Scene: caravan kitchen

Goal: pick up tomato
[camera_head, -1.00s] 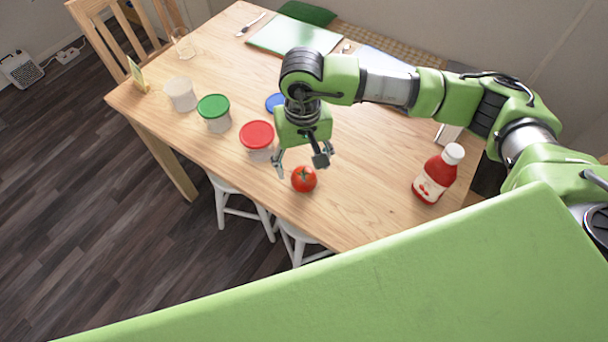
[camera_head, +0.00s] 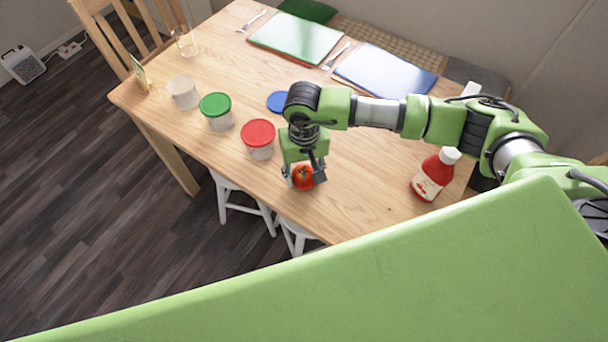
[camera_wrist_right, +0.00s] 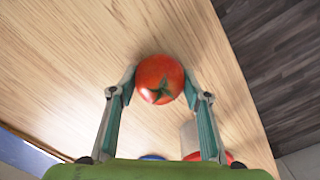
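The red tomato (camera_head: 303,178) with its green stem is near the table's front edge. It also shows in the right wrist view (camera_wrist_right: 160,75), between the fingertips. My right gripper (camera_head: 305,176) points down over the tomato, with one finger on each side. In the right wrist view both fingertips of the gripper (camera_wrist_right: 160,80) appear to touch the tomato's sides, so it looks shut on it. The tomato appears to be still on or very close to the wooden table (camera_head: 365,205). My left gripper is not in view.
A red-lidded tub (camera_head: 258,138) stands just left of the gripper, with a green-lidded tub (camera_head: 216,110) beyond it. A red sauce bottle (camera_head: 435,175) stands to the right. A blue lid (camera_head: 277,102) lies behind. White stools (camera_head: 240,200) are below the table edge.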

